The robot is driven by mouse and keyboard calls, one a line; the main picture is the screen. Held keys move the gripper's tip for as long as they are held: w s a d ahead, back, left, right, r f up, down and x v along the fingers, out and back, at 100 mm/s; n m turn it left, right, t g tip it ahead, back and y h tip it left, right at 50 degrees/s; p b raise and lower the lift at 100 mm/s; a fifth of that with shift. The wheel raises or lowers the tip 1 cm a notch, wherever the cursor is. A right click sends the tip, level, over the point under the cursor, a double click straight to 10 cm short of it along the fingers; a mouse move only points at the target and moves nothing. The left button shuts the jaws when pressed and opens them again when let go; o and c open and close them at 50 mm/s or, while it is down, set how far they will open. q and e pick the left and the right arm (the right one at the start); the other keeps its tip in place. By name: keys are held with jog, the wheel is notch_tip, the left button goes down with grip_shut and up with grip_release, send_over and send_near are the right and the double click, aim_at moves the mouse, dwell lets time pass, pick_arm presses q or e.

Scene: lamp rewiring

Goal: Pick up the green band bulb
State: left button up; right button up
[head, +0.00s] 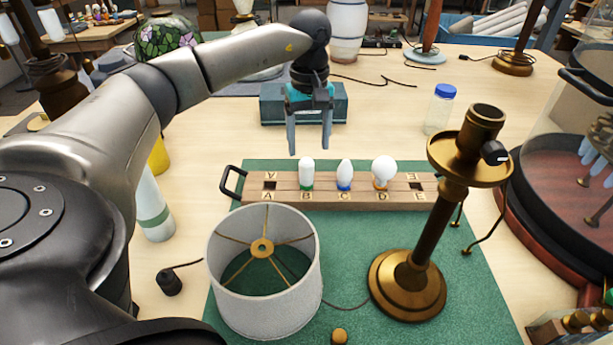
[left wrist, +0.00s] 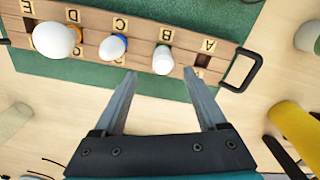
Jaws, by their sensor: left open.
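The green band bulb (head: 306,174) stands upright in slot B of a wooden rack (head: 333,200). It is white with a green band at its base. A blue band bulb (head: 344,175) stands in slot C and a round bulb with an orange band (head: 383,172) in slot D. My right gripper is not in view.
A brass lamp stand (head: 413,270) and a white lampshade (head: 264,308) stand on the green mat (head: 365,235) in front of the rack. A blue-capped jar (head: 440,110) stands to the right. A grey-blue box (head: 272,106) sits behind the gripper.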

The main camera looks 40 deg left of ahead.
aim_at(306, 159)
pick_arm(q)
notch_tip(306, 159, down, 3)
jog(key=shift+r, duration=0.1)
jog(key=f, duration=0.3)
jog(key=f+b, duration=0.1)
jog(key=f, duration=0.1)
jog(key=shift+s+a+f, duration=0.1)
jog(key=shift+a+f, duration=0.05)
jog(key=shift+a, duration=0.1)
grip_shut()
dwell(0.3)
